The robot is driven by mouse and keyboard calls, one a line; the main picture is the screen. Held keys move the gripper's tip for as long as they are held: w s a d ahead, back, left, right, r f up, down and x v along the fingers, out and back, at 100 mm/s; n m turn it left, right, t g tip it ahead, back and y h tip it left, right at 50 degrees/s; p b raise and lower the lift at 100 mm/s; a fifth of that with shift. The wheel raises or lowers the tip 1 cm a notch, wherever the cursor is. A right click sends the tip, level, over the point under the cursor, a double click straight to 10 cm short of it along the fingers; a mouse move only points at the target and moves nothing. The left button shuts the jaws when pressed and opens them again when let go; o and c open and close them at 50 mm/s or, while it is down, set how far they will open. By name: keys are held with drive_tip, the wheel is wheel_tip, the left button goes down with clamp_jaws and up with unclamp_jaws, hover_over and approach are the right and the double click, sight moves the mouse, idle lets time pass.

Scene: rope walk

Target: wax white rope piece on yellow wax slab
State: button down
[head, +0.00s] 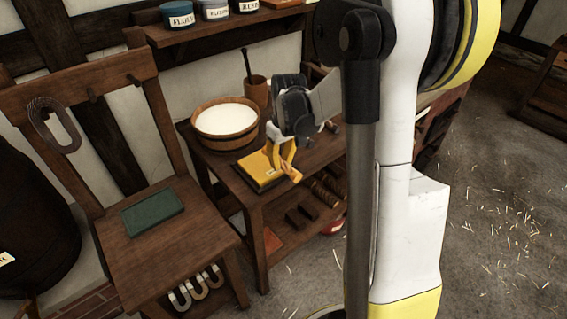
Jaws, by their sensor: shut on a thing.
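The yellow wax slab (258,176) lies flat in a dark-edged base on the wooden bench (222,165), near its front left edge. My gripper (287,166) is over the right side of the slab, pointing down with its fingers closed. A short pale-orange piece (292,174) shows at the fingertips and looks like the rope piece; its colour is not clearly white here. The fingers hide much of the piece. I cannot tell whether it touches the slab.
A wooden tub of white stuff (226,118) and a mortar with pestle (255,90) stand behind the slab. Labelled jars (214,10) line a shelf above. Open floor (500,220) lies at right.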

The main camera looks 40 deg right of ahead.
drive_tip(key=shift+r+p, duration=0.8)
drive_tip(key=shift+r, duration=0.5)
